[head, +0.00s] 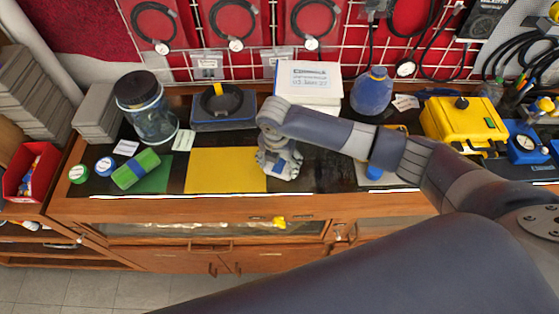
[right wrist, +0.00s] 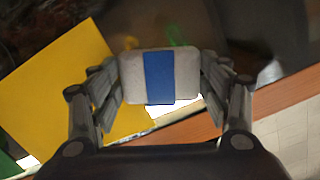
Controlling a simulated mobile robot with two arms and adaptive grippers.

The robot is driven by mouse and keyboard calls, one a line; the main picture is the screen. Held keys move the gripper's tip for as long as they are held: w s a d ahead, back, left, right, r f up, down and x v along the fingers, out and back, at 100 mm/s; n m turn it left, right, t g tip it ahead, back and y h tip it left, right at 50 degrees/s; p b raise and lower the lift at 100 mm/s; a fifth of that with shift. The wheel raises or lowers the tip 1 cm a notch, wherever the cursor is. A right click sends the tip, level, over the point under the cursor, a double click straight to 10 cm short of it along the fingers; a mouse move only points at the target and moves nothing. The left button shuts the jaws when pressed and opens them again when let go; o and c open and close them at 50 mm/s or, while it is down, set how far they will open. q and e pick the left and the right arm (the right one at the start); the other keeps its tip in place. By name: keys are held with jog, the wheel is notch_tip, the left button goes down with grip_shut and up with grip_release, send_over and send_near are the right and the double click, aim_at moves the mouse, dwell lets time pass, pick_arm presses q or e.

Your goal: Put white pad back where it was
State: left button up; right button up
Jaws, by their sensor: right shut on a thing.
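The white pad (right wrist: 160,77) has a blue band across its middle. My right gripper (right wrist: 160,85) is shut on it, with fingers on its left and right sides in the right wrist view. In the head view my right gripper (head: 279,166) is over the dark countertop, just right of the yellow mat (head: 225,171), and mostly hides the pad. The yellow mat also shows at the left of the right wrist view (right wrist: 55,85), with nothing on it. My left gripper is not in view.
A green block (head: 136,169) lies on a green mat (head: 157,178) at the left, near a glass jar (head: 151,118). A white box (head: 308,82) and a blue bottle (head: 372,92) stand behind my right gripper. A yellow case (head: 464,121) stands at the right.

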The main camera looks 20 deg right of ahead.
aim_at(278, 169)
jog(key=o, duration=1.1)
jog(key=shift+r, duration=0.25)
notch_tip(278, 169, up, 12)
jog(key=s+a+b, duration=0.1)
jog(key=b, duration=0.1)
jog(key=shift+r, duration=0.15)
jog(key=shift+s, duration=0.1)
